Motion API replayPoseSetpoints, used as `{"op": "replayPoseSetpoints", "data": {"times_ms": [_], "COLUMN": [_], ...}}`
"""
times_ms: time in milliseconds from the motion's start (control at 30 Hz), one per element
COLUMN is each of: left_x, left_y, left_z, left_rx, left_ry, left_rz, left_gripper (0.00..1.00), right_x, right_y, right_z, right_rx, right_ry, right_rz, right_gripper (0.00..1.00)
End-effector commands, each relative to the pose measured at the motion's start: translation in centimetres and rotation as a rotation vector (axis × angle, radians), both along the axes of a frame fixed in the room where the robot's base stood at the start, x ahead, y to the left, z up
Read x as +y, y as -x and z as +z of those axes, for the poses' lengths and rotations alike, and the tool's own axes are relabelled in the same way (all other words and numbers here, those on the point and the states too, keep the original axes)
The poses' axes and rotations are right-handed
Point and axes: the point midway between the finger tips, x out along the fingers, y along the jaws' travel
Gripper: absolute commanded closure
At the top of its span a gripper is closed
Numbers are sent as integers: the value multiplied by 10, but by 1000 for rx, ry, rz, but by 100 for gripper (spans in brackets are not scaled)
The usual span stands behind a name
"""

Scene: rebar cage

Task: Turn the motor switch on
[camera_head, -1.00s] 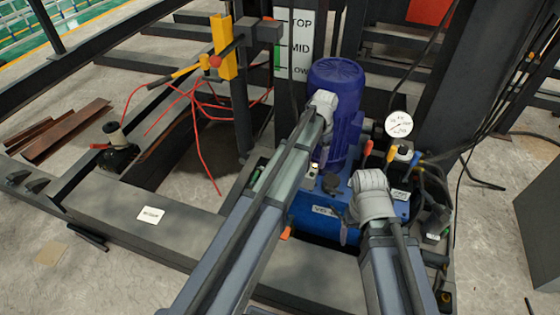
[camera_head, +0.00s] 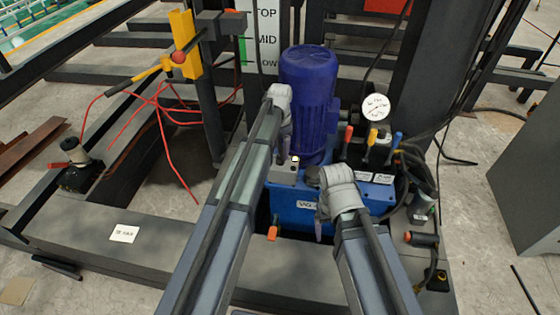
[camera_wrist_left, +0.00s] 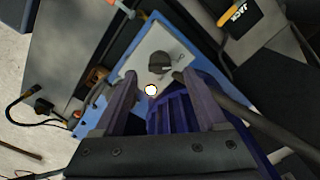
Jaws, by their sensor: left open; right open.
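The motor switch is a black rotary knob (camera_wrist_left: 159,62) on a pale grey box in the left wrist view, with a small bright white lamp (camera_wrist_left: 151,90) beside it. In the head view the switch box (camera_head: 283,173) sits on the blue tank, in front of the blue-purple motor (camera_head: 309,95). My left gripper (camera_head: 287,143) is above the box, beside the motor. In the wrist view its two fingers (camera_wrist_left: 155,80) are apart, pointing toward the knob, with nothing between them. My right gripper (camera_head: 318,226) is open in front of the tank; its fingers are barely visible.
The blue tank (camera_head: 291,214) carries a white pressure gauge (camera_head: 375,107) and levers with red, yellow and blue handles (camera_head: 371,136) right of the motor. Dark steel beams surround it. A yellow post (camera_head: 186,43) and red cables (camera_head: 162,115) are at left. A grey cabinet (camera_head: 525,165) stands at right.

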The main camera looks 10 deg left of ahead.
Motion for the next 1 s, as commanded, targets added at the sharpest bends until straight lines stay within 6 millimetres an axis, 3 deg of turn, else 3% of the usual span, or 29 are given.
{"op": "replayPoseSetpoints", "data": {"times_ms": [33,100,300,667,1000], "left_x": [0,0,0,0,0], "left_y": [0,0,0,0,0], "left_z": [-14,-24,-42,-43,-43], "left_rx": [0,0,0,0,0], "left_ry": [0,0,0,0,0], "left_rz": [0,0,0,0,0], "left_gripper": [26,26,26,26,64], "right_x": [0,0,0,0,0], "right_y": [0,0,0,0,0], "right_z": [-14,-24,-42,-43,-43], "right_rx": [0,0,0,0,0], "right_ry": [0,0,0,0,0], "right_rz": [0,0,0,0,0], "right_gripper": [20,20,20,20,20]}}
